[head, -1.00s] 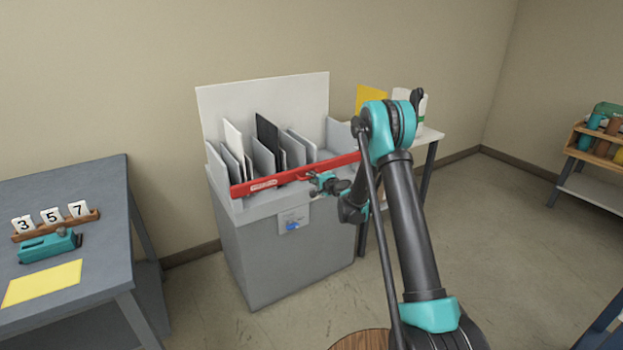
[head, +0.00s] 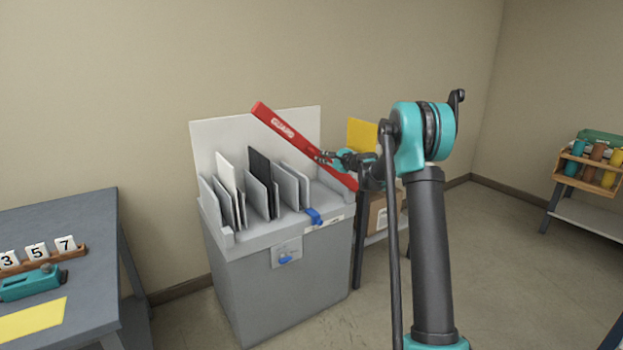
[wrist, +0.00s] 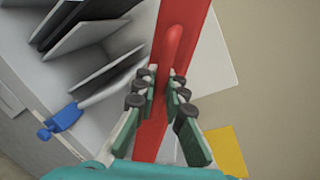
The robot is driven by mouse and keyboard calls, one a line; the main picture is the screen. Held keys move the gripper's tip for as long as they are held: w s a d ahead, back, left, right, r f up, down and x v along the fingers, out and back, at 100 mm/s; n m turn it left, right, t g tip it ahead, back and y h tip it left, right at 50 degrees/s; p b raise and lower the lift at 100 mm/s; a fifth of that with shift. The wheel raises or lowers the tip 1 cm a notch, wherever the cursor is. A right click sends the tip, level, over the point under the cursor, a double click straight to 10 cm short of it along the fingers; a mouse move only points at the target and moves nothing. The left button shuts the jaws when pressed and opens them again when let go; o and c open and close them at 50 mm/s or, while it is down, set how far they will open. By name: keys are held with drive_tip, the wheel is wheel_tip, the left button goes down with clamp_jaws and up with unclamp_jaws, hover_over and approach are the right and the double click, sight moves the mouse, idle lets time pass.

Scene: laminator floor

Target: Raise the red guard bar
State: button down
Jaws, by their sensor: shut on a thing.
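The red guard bar (head: 287,130) is tilted up above the grey cabinet (head: 290,282). Its left end is high, and its right end is low near the cabinet's right side. In the head view my gripper (head: 326,158) is at the bar's right-hand half. In the wrist view the bar (wrist: 183,38) runs up the middle, with a raised red handle (wrist: 173,48) on it. My gripper (wrist: 162,92) is shut on the bar's handle, one finger on each side. The exact contact is partly hidden by the fingers.
Several upright grey, white and black panels (head: 262,170) stand in the cabinet's open top. A blue latch (head: 314,215) is on its front rim. A blue-grey table (head: 80,230) stands at left. A side table with a carton (head: 378,213) and a yellow sheet (head: 362,133) is behind my arm.

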drive_tip(key=w+d+r+m+y, duration=0.1)
drive_tip(key=w+d+r+m, duration=0.4)
drive_tip(key=d, duration=0.6)
drive_tip(key=w+d+r+m+y, duration=0.1)
drive_tip(key=w+d+r+m, duration=0.3)
drive_tip(key=w+d, duration=0.6)
drive_tip(key=shift+w+d+r+m+t, duration=0.35)
drive_tip(key=shift+d+r, duration=0.4)
drive_tip(key=shift+d, duration=0.45)
drive_tip(key=shift+d, duration=0.1)
drive_tip(key=c, duration=1.7)
unclamp_jaws()
drive_tip(key=shift+d+f, duration=0.1)
drive_tip(key=shift+o, duration=0.7)
drive_tip(key=v, duration=1.1)
drive_tip(key=shift+s+d, duration=0.25)
drive_tip(key=shift+s, duration=0.05)
